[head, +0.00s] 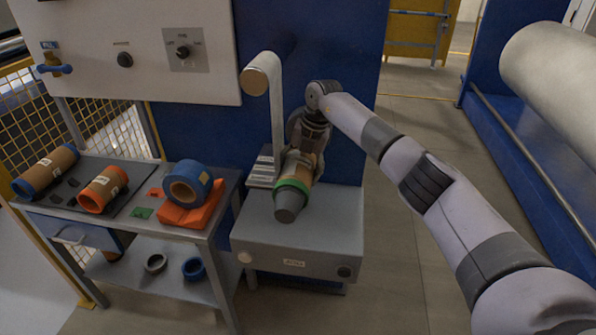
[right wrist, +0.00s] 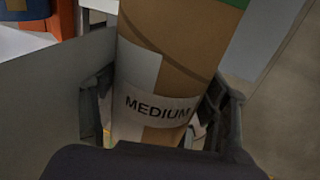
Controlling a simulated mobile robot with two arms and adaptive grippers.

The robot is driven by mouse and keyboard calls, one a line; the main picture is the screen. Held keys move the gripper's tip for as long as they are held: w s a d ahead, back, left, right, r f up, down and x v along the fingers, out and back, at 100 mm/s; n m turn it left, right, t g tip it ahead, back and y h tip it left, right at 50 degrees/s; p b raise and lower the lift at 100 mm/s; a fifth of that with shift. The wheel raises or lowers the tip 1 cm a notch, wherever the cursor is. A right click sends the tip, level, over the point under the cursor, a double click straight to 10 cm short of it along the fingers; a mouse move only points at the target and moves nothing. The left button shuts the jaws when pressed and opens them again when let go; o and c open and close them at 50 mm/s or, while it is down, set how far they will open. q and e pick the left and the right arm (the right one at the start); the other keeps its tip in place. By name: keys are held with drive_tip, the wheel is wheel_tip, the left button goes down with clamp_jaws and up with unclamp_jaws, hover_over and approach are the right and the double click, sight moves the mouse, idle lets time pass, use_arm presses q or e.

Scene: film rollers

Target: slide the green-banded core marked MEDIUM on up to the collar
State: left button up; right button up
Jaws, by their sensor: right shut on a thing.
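The green-banded core (head: 292,187) is tan cardboard with a green band at its near end. It sits around a grey spindle, whose dark tip (head: 288,208) pokes out past the green band. In the right wrist view, the core (right wrist: 185,60) carries a white label reading MEDIUM. My right gripper (head: 304,150) is shut on the core's far part, with a finger on each side in the right wrist view (right wrist: 160,108). I cannot make out the collar; the gripper and core cover the far end of the spindle. My left gripper is not in view.
A blue-banded core (head: 46,172) and an orange-banded core (head: 103,189) lie on the left bench. A pale film strip hangs from an upper roller (head: 255,81) just left of the core.

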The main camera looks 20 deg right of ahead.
drive_tip(key=o, duration=1.5)
drive_tip(key=shift+d, duration=0.1)
drive_tip(key=shift+d+r, duration=0.1)
drive_tip(key=shift+r, duration=0.35)
drive_tip(key=v, duration=1.1)
drive_tip(key=shift+s, duration=0.1)
